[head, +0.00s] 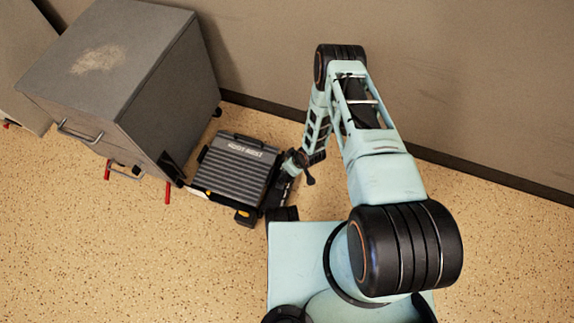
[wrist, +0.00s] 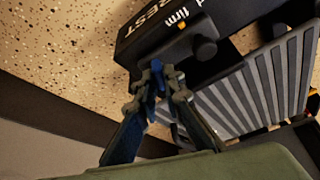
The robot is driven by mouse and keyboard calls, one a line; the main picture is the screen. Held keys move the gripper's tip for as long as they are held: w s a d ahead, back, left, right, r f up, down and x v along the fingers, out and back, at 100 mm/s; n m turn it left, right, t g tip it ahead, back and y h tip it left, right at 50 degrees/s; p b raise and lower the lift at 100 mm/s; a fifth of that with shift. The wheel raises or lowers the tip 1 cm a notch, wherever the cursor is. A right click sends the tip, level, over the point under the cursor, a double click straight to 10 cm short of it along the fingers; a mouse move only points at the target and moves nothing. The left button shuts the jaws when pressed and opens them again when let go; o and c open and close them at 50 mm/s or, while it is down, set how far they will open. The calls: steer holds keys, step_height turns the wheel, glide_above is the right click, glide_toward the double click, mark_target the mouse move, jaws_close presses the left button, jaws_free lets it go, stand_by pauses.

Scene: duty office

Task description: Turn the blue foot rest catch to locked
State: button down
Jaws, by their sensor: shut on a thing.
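The foot rest (head: 236,172) is a dark grey ribbed platform on the floor, beside the grey cabinet. In the wrist view its ribbed top (wrist: 250,92) and black printed side (wrist: 165,28) show close up. My gripper (head: 290,163) is at the right side of the foot rest in the head view. In the wrist view my gripper (wrist: 158,88) is shut on a small blue piece, the blue catch (wrist: 154,78), by the foot rest's side. The fingers cover much of the catch, and I cannot tell which setting it points to.
A grey cabinet (head: 105,70) with red-footed legs stands to the left of the foot rest. A black knob (wrist: 204,48) sits close to my fingers, near the word "firm". The wall (head: 255,45) runs behind. Speckled floor at the lower left is clear.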

steer(key=m+h, duration=0.1)
steer(key=m, duration=0.2)
steer(key=m+t+h, duration=0.1)
steer(key=m, duration=0.2)
steer(key=shift+s+a, duration=0.1)
steer(key=shift+a, duration=0.1)
steer(key=m+h+b, duration=0.1)
steer(key=m, duration=0.2)
steer(key=shift+a+m+h+b, duration=0.1)
steer(key=shift+m+h+b, duration=0.2)
steer(key=shift+m+b, duration=0.1)
steer(key=shift+m+h+b, duration=0.6)
steer(key=shift+m+b, duration=0.05)
steer(key=shift+m, duration=0.95)
steer(key=c, duration=2)
jaws_free()
steer(key=shift+c, duration=0.2)
steer(key=shift+r, duration=0.1)
steer(key=v, duration=1.2)
